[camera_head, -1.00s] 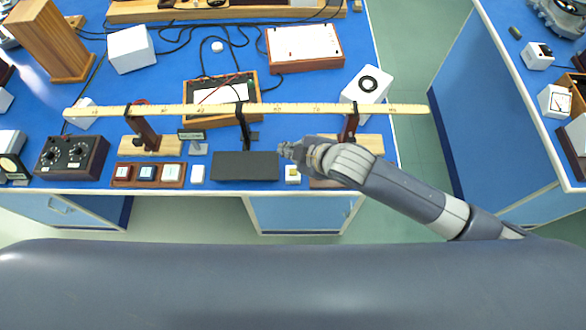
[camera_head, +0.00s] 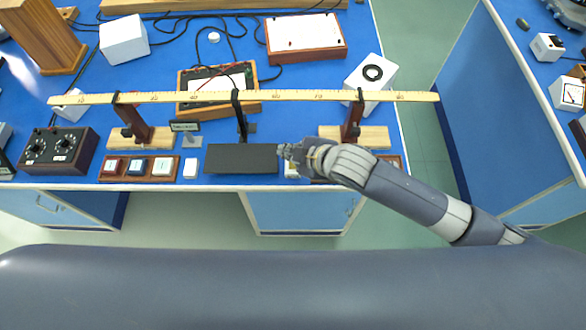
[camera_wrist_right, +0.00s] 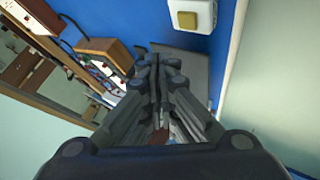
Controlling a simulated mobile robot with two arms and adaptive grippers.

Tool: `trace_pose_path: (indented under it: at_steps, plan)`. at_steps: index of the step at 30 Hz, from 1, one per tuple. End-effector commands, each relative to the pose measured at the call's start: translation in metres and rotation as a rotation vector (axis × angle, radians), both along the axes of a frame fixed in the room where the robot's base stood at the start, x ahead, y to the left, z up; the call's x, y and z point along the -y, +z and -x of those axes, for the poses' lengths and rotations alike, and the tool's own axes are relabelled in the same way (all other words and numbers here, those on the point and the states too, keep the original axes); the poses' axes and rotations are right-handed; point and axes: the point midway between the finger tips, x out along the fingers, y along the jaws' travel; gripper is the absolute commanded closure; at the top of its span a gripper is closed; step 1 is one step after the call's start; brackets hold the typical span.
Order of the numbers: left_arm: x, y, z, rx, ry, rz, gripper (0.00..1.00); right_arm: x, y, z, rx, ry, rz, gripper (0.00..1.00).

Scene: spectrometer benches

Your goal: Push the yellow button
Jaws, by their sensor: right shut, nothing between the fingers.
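The yellow button is on a small white box near the bench's front edge. In the head view the box (camera_head: 291,170) is mostly hidden behind my right gripper (camera_head: 284,151). The right wrist view shows the box (camera_wrist_right: 207,10) with a pale yellow square button (camera_wrist_right: 187,20) on its face, at the top of the picture. There the right gripper (camera_wrist_right: 158,62) is shut and empty, its fingertips below and left of the button and apart from it in the picture. The gap in height is hard to tell. My left gripper is in neither view.
A dark grey block (camera_head: 240,158) lies just left of the button box. A long ruler (camera_head: 290,96) on stands runs behind it. A three-button panel (camera_head: 140,168) and a white switch (camera_head: 190,168) stand farther left. The aisle (camera_head: 425,130) at right is clear.

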Motion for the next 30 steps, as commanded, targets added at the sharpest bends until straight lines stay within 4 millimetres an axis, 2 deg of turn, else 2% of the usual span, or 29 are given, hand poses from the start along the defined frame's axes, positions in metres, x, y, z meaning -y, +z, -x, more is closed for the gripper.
trace_pose_path:
  at_steps: [1, 8, 30]
  plan:
    - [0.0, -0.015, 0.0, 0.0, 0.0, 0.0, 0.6, 0.0, -0.013, 0.0, 0.001, -0.001, 0.0, 1.0]
    - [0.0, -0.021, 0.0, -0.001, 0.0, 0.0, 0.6, 0.0, -0.032, 0.0, -0.002, -0.001, 0.0, 1.0]
    - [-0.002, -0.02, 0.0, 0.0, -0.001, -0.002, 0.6, 0.0, -0.033, 0.0, -0.002, -0.001, 0.0, 1.0]
